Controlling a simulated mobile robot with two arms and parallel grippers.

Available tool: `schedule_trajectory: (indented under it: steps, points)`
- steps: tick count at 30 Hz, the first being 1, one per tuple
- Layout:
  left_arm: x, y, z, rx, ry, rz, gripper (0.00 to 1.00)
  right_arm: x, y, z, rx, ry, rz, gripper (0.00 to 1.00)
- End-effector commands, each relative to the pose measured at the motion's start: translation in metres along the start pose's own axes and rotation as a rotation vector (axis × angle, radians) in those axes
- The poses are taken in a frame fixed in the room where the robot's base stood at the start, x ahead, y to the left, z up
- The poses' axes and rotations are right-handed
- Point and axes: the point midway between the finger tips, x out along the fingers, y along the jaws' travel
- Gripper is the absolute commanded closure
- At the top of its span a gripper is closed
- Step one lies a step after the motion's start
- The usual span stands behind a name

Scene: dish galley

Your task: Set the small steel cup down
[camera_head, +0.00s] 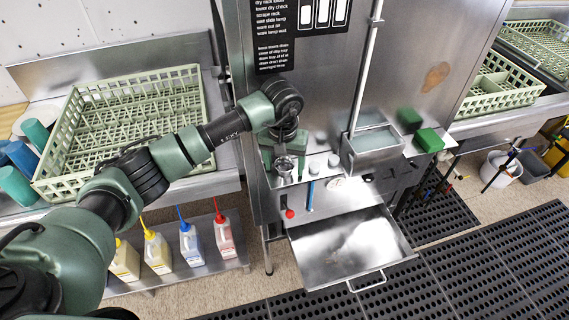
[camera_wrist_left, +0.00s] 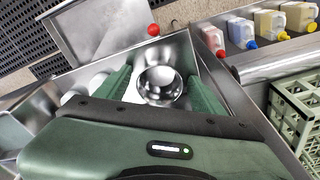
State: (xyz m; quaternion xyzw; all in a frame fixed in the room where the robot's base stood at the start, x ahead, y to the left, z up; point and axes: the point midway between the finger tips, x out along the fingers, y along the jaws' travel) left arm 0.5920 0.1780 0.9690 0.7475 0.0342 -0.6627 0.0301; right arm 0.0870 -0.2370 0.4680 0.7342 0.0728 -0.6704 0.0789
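The small steel cup (camera_head: 284,166) is upright at the left end of the narrow steel ledge (camera_head: 308,181) on the front of the machine. It appears to stand on the ledge, though its base is hard to see. My left gripper (camera_head: 282,150) points down over it. In the left wrist view the cup (camera_wrist_left: 160,86) lies between the two green fingers (camera_wrist_left: 159,80), with a narrow gap showing on either side. The fingers look open around the cup. My right gripper is in neither view.
A steel drawer (camera_head: 350,258) hangs open below the ledge, beside a red knob (camera_head: 290,214). A steel bin (camera_head: 371,150) and a green block (camera_head: 429,140) stand to the right. A green dish rack (camera_head: 75,130) is at left, above several bottles (camera_head: 192,243).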

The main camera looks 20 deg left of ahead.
Motion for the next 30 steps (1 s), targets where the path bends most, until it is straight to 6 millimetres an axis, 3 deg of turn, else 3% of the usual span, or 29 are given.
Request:
schedule_trajectory:
  steps: [8, 10, 21, 30]
  points:
    - [-0.005, 0.000, -0.001, 0.000, 0.001, 0.001, 0.31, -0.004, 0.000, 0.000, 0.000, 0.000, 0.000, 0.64]
    - [-0.011, 0.000, -0.002, 0.001, 0.005, 0.001, 0.31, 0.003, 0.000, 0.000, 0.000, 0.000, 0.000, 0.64]
    - [-0.088, 0.000, -0.002, 0.000, 0.006, 0.000, 0.31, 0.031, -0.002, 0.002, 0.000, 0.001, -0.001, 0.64]
    - [-0.121, 0.000, 0.000, 0.000, 0.001, -0.001, 0.31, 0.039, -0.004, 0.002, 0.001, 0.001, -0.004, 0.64]
